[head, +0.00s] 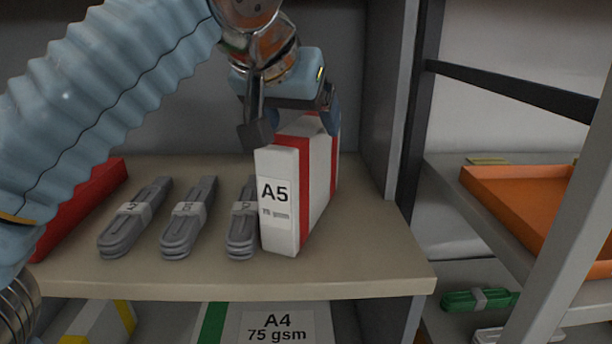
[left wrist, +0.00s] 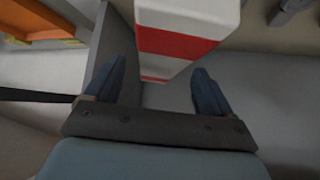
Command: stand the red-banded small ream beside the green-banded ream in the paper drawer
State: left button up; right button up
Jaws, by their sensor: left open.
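The red-banded small ream (head: 283,214), white and marked A5, stands upright on the upper shelf. It also shows in the left wrist view (left wrist: 185,18), with its red band across it. My left gripper (head: 291,120) is open at the top rear of this ream, its fingers to either side. In the left wrist view the open fingers (left wrist: 160,66) flank the ream's far end, with a gap on each side. The green-banded ream (head: 212,322), with an A4 75 gsm label, lies partly visible below the shelf's front edge. My right gripper is not in view.
Several grey cable bundles (head: 188,218) lie left of the small ream, the nearest close beside it. A red object (head: 88,198) is at far left. A yellow-banded ream (head: 100,322) is below. The cabinet's side panel (head: 386,90) rises at right; an orange tray (head: 535,205) is beyond.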

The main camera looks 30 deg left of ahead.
aim_at(305, 125)
pick_arm(q)
jog(key=x, duration=0.3)
jog(key=shift+w+a+f, duration=0.1)
jog(key=shift+w+f, duration=0.1)
jog(key=shift+w, duration=0.15)
jog(key=shift+c, duration=0.5)
grip_shut()
jog(key=shift+r, duration=0.15)
